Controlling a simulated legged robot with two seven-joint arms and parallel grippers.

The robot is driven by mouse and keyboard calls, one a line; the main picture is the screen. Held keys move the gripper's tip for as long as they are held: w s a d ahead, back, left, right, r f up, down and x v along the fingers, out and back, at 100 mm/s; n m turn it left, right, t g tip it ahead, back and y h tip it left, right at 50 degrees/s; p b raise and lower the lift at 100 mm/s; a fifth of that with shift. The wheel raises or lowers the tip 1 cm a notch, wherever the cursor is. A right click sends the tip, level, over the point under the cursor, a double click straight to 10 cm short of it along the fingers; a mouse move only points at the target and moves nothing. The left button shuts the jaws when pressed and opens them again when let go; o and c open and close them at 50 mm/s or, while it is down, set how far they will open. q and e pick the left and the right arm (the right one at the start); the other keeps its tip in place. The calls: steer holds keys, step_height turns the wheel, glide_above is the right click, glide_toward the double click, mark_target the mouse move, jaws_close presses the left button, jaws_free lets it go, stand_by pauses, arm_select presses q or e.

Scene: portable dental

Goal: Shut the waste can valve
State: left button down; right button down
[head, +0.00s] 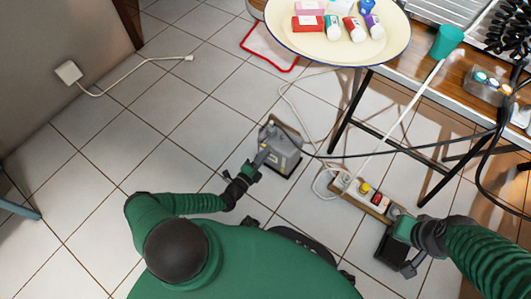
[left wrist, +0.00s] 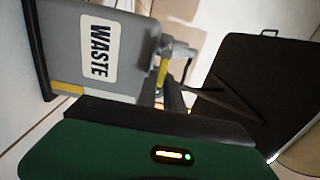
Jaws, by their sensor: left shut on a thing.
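The grey waste can (head: 284,153) stands on the tiled floor in the middle of the head view. The left wrist view shows its side with a white WASTE label (left wrist: 97,52). The waste can valve, a grey fitting with a yellow handle (left wrist: 163,72), sits at the can's side facing my left gripper. My left gripper (head: 257,163) is shut on the yellow handle; its dark fingers (left wrist: 168,98) partly hide it. The handle's exact angle is hard to tell. My right gripper (head: 393,243) is low at the right, by the power strip; its jaws are unclear.
Cables cross the floor there. A round tray (head: 330,48) with boxes and bottles is on the table above. A red-edged white mat (head: 270,46) lies behind. Floor at left is mostly clear.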

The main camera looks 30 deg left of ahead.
arm_select(q)
steer(key=shift+a+f, duration=0.1)
steer(key=shift+a, duration=0.25)
steer(key=c, duration=1.6)
jaws_free()
steer(key=shift+c, duration=0.2)
steer(key=shift+o, duration=0.9)
steer(key=shift+d, duration=0.1)
steer(key=s+a+p, duration=0.1)
steer(key=s+p, duration=0.4)
steer(key=s, duration=1.2)
steer(key=shift+a, duration=0.1)
